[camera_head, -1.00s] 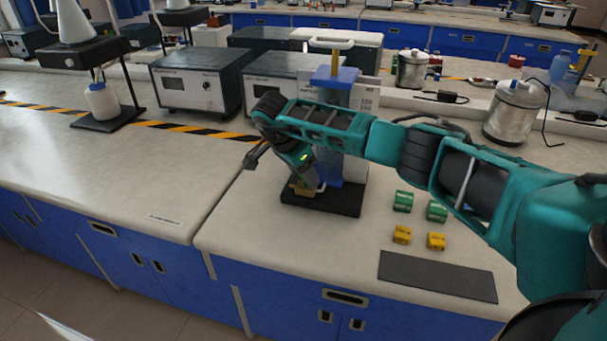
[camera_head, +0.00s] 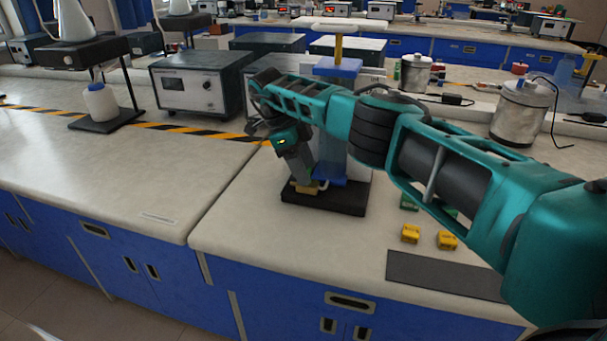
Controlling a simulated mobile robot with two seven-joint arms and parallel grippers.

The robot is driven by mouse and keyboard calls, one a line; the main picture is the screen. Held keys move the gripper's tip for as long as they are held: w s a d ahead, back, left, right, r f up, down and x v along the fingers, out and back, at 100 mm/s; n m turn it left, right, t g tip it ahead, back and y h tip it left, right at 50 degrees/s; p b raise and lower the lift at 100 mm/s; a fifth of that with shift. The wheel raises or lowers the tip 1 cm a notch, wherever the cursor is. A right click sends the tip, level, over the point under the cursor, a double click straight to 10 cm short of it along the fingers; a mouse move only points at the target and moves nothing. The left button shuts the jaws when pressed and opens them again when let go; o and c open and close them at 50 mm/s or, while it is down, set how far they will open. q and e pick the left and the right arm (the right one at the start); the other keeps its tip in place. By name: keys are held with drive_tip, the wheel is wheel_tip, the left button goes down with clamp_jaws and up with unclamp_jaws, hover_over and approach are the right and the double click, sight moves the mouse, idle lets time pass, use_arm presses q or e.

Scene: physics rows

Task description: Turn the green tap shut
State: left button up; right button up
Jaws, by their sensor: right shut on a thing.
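A stand with a clear column between blue plates (camera_head: 338,67) rises from a black base (camera_head: 345,203) on the near bench. A small yellow fitting (camera_head: 306,187) sits low at the column's front left. My right gripper (camera_head: 303,180) points down at this fitting, low over the black base. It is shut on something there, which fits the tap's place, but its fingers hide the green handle. I cannot see how far the tap is turned. My right arm crosses in front of the column and hides much of it. My left gripper is not in view.
Two yellow blocks (camera_head: 410,234) and a partly hidden green block (camera_head: 408,202) lie right of the stand, behind a dark mat (camera_head: 445,275). A grey instrument box (camera_head: 200,83) and a metal pot (camera_head: 520,112) stand farther back. The bench left of the stand is clear.

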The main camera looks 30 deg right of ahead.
use_arm(q)
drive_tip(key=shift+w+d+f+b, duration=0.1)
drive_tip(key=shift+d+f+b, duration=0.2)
drive_tip(key=shift+b, duration=0.15)
use_arm(e)
drive_tip(key=shift+m, duration=0.5)
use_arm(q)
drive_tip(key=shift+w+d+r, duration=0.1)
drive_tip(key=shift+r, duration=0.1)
use_arm(e)
drive_tip(key=o, duration=1.1)
drive_tip(key=shift+c, duration=0.2)
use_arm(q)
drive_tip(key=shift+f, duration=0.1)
use_arm(e)
drive_tip(key=shift+y, duration=0.3)
drive_tip(key=shift+r, duration=0.15)
